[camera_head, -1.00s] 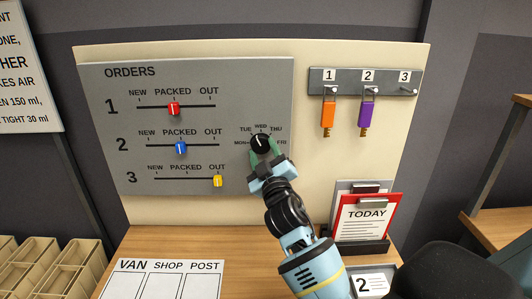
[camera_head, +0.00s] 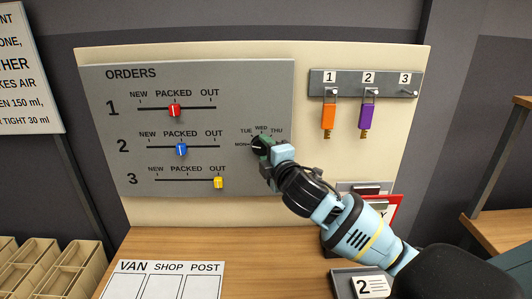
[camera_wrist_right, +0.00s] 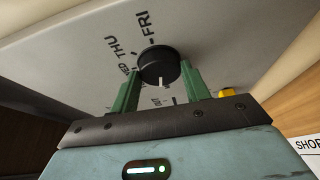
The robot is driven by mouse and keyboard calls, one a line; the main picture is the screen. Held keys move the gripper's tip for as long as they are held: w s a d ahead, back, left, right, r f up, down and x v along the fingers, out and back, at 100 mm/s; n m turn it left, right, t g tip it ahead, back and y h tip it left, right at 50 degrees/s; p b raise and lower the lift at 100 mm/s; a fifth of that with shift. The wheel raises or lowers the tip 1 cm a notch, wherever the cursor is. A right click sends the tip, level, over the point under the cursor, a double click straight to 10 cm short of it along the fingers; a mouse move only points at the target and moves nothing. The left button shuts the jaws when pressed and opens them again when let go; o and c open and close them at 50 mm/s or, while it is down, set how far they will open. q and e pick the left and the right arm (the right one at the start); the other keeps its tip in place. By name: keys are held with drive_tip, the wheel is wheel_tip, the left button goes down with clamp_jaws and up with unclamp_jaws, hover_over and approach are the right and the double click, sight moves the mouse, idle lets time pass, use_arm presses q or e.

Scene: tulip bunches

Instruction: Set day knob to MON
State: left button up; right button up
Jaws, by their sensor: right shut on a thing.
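The day knob (camera_head: 256,146) is a round black dial at the right of the grey ORDERS board (camera_head: 225,85). The labels MON, TUE, WED and THU show around it in the head view; FRI is hidden there by my arm. My right gripper (camera_head: 264,145) is shut on the knob, its green fingers on opposite sides. In the right wrist view, the knob (camera_wrist_right: 158,62) sits between the fingers (camera_wrist_right: 157,75). Its white pointer line points down, opposite the FRI label, toward the MON side. The label near its tip is partly hidden. My left gripper is not in view.
Red (camera_head: 174,110), blue (camera_head: 181,150) and yellow (camera_head: 218,182) sliders sit left of the knob. My forearm partly covers the clipboard holder.

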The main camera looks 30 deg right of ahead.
drive_tip(key=shift+r+n+g, duration=0.15)
drive_tip(key=shift+n+g, duration=0.25)
drive_tip(key=shift+n, duration=0.6)
drive_tip(key=o, duration=1)
drive_tip(key=shift+s, duration=0.4)
drive_tip(key=shift+s+a+r, duration=0.1)
drive_tip(key=shift+s+a, duration=0.1)
drive_tip(key=shift+s, duration=0.95)
drive_tip(key=shift+s+a+r, duration=0.1)
drive_tip(key=shift+s+a, duration=0.1)
drive_tip(key=shift+s, duration=0.95)
drive_tip(key=shift+s+a+r, duration=0.1)
drive_tip(key=shift+s+a, duration=0.1)
drive_tip(key=shift+s, duration=0.95)
